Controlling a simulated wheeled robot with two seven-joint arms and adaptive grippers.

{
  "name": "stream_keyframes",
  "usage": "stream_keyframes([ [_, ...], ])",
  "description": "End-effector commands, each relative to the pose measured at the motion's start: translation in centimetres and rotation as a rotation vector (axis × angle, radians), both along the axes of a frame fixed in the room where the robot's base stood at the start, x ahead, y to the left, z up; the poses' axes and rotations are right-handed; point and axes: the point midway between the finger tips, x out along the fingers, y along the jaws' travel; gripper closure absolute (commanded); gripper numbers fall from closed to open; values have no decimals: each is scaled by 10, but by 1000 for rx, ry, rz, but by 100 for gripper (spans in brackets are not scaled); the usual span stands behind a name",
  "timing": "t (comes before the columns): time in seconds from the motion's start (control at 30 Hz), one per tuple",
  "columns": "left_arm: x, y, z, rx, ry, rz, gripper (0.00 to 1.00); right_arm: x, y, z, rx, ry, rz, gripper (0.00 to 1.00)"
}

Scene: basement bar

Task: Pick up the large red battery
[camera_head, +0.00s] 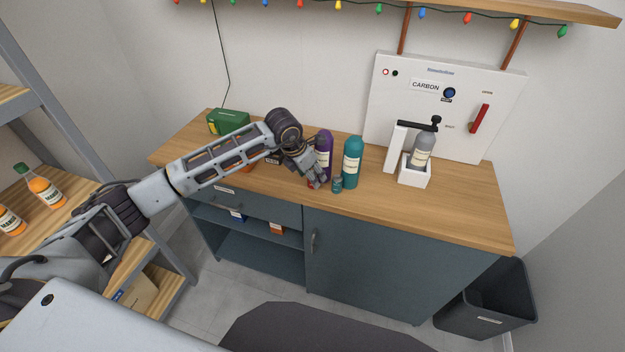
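My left arm reaches in from the left over the wooden counter. Its gripper (314,178) is low over the counter, in front of the purple bottle (326,141). A small patch of red (311,184) shows at the fingers; it may be the large red battery, but the fingers hide most of it. I cannot tell whether the fingers are closed on it. A small teal cylinder (337,185) stands just right of the fingertips. A teal bottle (352,163) stands behind it. My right gripper is not in view.
The wooden counter (455,215) has free room at the right front. A white stand with a grey bottle (421,152) stands before a white CARBON panel (390,95). A green box (230,120) sits at the back left. An orange-red item is partly hidden behind my forearm.

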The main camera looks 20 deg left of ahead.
Motion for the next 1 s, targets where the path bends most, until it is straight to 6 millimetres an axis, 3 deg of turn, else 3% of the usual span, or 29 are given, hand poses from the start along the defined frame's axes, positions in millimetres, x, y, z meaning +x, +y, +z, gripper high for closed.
stream_keyframes([
  [0.03,0,0,0,0,0,0,57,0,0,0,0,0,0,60],
  [0.37,0,0,0,-1,-1,0,98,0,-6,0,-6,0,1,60],
  [0.73,1,0,5,0,-2,0,98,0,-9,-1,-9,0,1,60],
  [1.0,1,0,32,-2,-5,-1,98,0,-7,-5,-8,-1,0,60],
])
